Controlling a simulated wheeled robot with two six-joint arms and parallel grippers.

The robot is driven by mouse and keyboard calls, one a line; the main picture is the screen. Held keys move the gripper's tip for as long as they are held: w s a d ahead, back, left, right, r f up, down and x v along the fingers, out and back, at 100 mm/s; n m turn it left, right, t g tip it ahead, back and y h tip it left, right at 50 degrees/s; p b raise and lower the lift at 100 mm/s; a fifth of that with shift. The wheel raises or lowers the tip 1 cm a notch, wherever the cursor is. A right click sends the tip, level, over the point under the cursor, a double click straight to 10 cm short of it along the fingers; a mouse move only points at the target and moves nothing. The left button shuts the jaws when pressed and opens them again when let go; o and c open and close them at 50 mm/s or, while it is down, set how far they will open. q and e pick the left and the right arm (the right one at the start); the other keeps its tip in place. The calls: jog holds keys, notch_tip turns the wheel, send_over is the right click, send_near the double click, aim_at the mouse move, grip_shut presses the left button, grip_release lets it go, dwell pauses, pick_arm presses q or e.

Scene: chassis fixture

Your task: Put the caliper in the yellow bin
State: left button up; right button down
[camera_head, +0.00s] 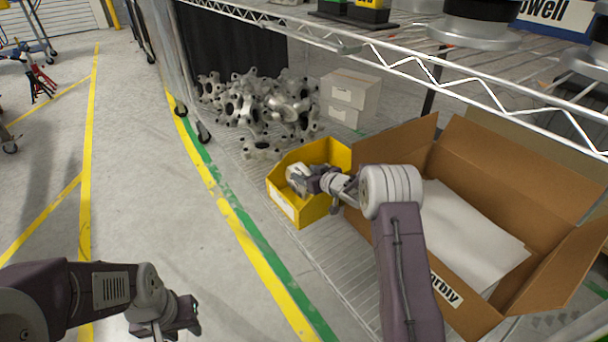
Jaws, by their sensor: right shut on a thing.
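The yellow bin (318,208) stands on the wire shelf, left of the cardboard box. My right gripper (303,180) reaches over the bin from the right and is shut on a small grey metal part, which I take to be the caliper (295,172). The part is at the bin's opening, mostly covered by the gripper; I cannot tell whether it touches the bin. My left gripper (188,318) hangs over the floor at the lower left, away from the bin; its fingers are too unclear to read.
A pile of grey metal castings (262,108) lies on the shelf behind the bin. White boxes (350,95) stand behind it. A large open cardboard box (550,165) with white sheets is at the right. A wire shelf edge (400,68) crosses above.

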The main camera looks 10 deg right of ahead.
jog(key=shift+f, duration=0.15)
jog(key=shift+f, duration=0.15)
dwell(0.4)
jog(key=shift+c, duration=2.2)
grip_release()
jog(key=shift+s+f, duration=0.1)
jog(key=shift+f, duration=0.1)
jog(key=shift+r, duration=0.25)
jog(key=p+v, duration=0.5)
jog(key=v, duration=0.7)
jog(key=shift+r, duration=0.4)
